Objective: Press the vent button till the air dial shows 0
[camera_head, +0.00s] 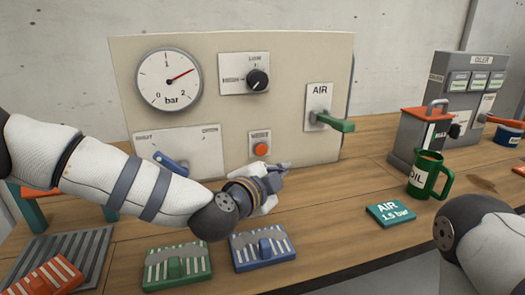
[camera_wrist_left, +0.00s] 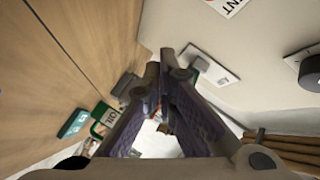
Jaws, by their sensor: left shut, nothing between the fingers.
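The round air dial (camera_head: 168,80) is on the cream panel, marked 0, 1, 2 and bar. Its red needle points up and right, between 1 and 2. The orange-red vent button (camera_head: 260,150) sits on a small white plate whose label is hard to read. My left gripper (camera_head: 284,167) is shut and empty, in front of the panel, just below and right of the button. It does not visibly press it. In the left wrist view the closed fingers (camera_wrist_left: 172,62) show, with a plate ending in "NT" (camera_wrist_left: 226,4) at the top edge. My right gripper is out of view.
A green AIR lever (camera_head: 334,122) sticks out right of the button. A black knob (camera_head: 258,79) is above, a blue lever (camera_head: 170,161) to the left. A green oil mug (camera_head: 427,176), an "AIR 1.5 bar" card (camera_head: 390,213) and striped blocks (camera_head: 178,266) stand on the wooden bench.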

